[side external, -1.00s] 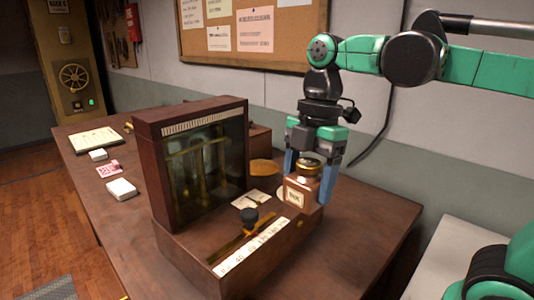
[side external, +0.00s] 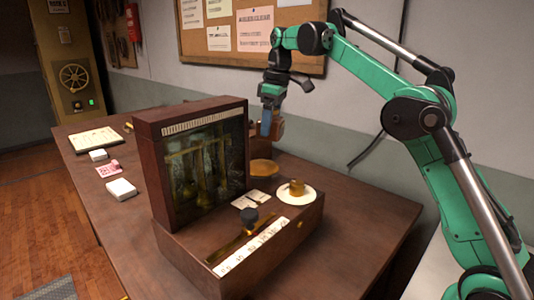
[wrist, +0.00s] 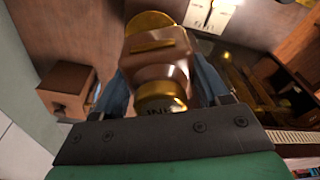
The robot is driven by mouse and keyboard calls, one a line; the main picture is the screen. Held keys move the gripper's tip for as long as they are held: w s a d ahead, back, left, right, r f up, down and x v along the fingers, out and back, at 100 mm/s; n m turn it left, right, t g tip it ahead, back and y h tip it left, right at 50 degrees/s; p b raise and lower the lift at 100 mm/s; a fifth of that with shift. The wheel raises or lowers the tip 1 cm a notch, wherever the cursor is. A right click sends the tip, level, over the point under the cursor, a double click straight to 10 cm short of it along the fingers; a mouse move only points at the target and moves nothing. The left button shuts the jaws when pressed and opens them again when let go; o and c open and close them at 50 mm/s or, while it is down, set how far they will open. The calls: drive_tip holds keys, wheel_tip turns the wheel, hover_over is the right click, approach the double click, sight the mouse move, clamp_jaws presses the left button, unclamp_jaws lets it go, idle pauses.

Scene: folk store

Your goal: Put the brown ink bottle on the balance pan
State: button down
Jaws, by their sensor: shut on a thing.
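The brown ink bottle (wrist: 160,65) is a squarish brown block with a brass cap, between my gripper's (wrist: 160,90) two blue fingers in the wrist view. In the side view my gripper (side external: 268,128) is raised behind the balance's front box, with part of the bottle (side external: 279,128) showing beside a finger. A round brass pan (side external: 262,169) lies below and in front of the gripper; it shows beyond the bottle in the wrist view (wrist: 150,21). The dark wooden balance (side external: 155,165) with a glass front stands left of it.
A white dish (side external: 312,194) holding a small brass piece (side external: 297,187) sits on the balance's base, right of a pale card (side external: 251,199). A dark knob (side external: 249,216) stands at the front. A wooden box (wrist: 67,92) is left in the wrist view. The right tabletop (side external: 365,215) is clear.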

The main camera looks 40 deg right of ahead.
drive_tip(key=shift+d+f, duration=0.1)
drive_tip(key=shift+f, duration=3.95)
drive_tip(key=shift+f, duration=0.1)
unclamp_jaws()
